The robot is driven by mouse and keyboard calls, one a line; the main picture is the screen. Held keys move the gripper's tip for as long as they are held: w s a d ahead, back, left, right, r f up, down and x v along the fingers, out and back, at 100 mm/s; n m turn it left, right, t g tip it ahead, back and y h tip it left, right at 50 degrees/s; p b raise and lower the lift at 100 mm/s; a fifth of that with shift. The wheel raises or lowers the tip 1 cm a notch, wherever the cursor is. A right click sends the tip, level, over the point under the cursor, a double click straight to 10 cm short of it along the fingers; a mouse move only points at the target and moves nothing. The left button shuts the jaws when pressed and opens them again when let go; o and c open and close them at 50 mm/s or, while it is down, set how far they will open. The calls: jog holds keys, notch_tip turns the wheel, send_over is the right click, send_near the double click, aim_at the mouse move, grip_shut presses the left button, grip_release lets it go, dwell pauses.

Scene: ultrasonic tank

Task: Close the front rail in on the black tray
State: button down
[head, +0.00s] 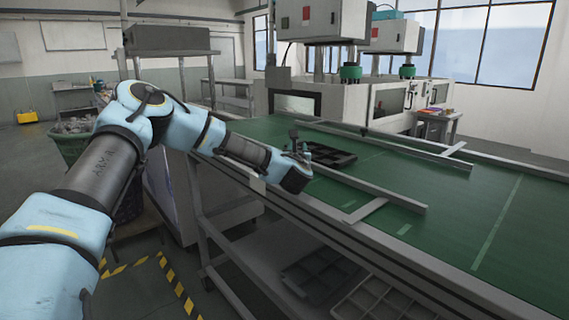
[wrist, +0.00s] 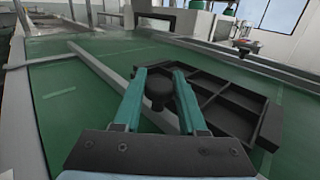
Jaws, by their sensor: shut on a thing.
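The front rail (head: 372,187) is a long grey bar on the green belt, with a short grey bracket running from it to the belt's near edge. It also shows in the wrist view (wrist: 98,66). The black tray (head: 335,155) has several compartments and lies flat just beyond the rail's left part. In the wrist view the tray (wrist: 212,97) lies right of the rail, partly behind my fingers. My gripper (wrist: 159,84) is shut on a dark round knob (wrist: 158,92), one teal finger on each side. Fingers and knob hide any gap between rail and tray there.
A back rail (head: 395,142) runs along the far side of the green belt (head: 478,215). Grey trays (head: 375,302) lie on a shelf below. White machines (head: 350,100) stand behind the belt.

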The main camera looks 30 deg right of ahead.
jog(key=shift+w+d+f, duration=0.1)
jog(key=shift+d, duration=0.3)
jog(key=shift+d+r, duration=0.1)
jog(key=shift+r, duration=0.15)
jog(key=shift+c, duration=2.4)
grip_release()
jog(key=shift+d+f, duration=0.1)
jog(key=shift+f, duration=0.05)
jog(key=shift+s+a+f+b, duration=0.1)
jog(key=shift+s+a+b, duration=0.15)
jog(key=shift+s+b, duration=0.1)
jog(key=b+v, duration=0.2)
jog(key=v, duration=0.8)
jog(key=shift+b, duration=0.35)
